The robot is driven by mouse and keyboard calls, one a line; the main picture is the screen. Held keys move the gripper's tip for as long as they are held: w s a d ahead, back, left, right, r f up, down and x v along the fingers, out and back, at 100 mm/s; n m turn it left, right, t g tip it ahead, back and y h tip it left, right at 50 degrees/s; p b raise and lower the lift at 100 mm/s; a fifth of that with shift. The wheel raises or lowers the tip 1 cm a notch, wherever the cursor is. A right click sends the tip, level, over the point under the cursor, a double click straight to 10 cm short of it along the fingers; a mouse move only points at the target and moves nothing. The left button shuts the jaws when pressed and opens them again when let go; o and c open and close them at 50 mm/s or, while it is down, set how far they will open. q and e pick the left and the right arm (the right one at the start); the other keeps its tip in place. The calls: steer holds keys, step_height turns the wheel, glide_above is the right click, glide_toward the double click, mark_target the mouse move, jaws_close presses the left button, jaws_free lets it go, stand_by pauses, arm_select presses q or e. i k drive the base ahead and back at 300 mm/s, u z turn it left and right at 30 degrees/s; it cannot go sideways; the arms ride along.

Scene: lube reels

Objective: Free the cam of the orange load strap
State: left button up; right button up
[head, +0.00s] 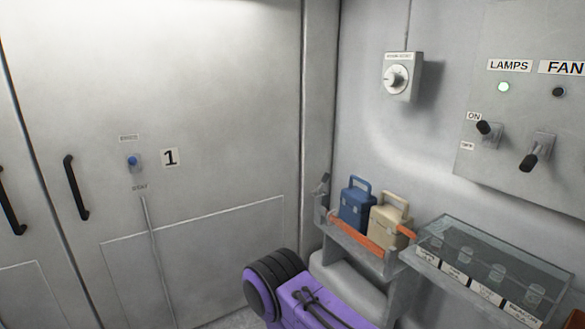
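The orange load strap (357,238) runs along the front of a small grey shelf (352,248), low in front of a blue case (356,205) and a cream case (388,224). An orange piece also shows at the cream case's right side. A small grey metal fitting with a tilted lever (322,184) stands at the shelf's left end. It may be the strap's cam, but it is too small to tell whether it is clamped. Neither of my grippers is in view.
A glass-topped box (490,268) with labelled compartments sits right of the shelf. A dial box (402,77) and switch panel (530,110) are above. Grey doors (220,120) fill the left.

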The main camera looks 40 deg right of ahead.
mark_target(325, 177)
steer(key=z, duration=0.2)
steer(key=i, duration=1.3)
steer(key=z, duration=1.45)
steer(key=i, duration=0.95)
steer(key=z, duration=0.9)
